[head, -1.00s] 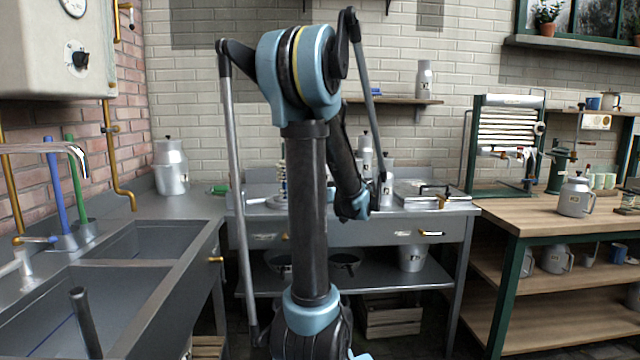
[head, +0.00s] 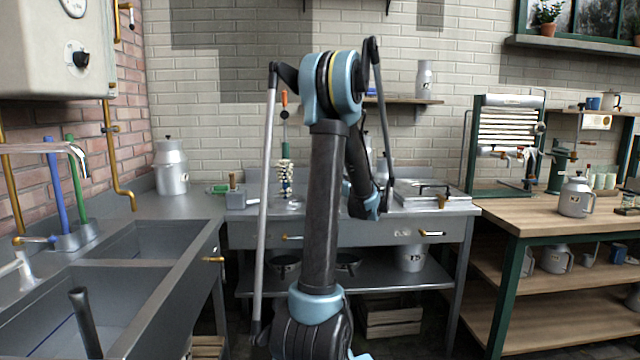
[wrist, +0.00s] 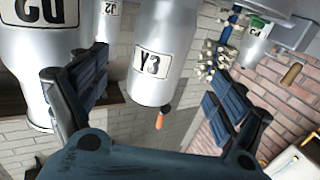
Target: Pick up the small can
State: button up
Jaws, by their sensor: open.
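In the wrist view my gripper (wrist: 160,75) is open, with one dark ribbed finger on each side. A silver can labelled Y3 (wrist: 152,65) shows between the fingers in the picture; I cannot tell how far off it is. A larger silver can (wrist: 30,70) is at the left, partly behind the left finger. Another can labelled J2 (wrist: 112,12) is cut by the top edge. The labels do not show which one is the small can. In the head view my arm hides my gripper and most of the cans behind it on the metal counter (head: 262,232).
A large can (head: 171,168) stands at the counter's left corner. A can (head: 424,79) stands on the wall shelf (head: 405,101). A metal jug (head: 576,196) is on the wooden bench (head: 540,214). The sink (head: 150,240) lies at the left.

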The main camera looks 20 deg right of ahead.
jog(key=w+a, duration=0.1)
jog(key=w, duration=0.8)
jog(key=shift+a, duration=0.35)
jog(key=c, duration=1.4)
jog(key=shift+o, duration=0.2)
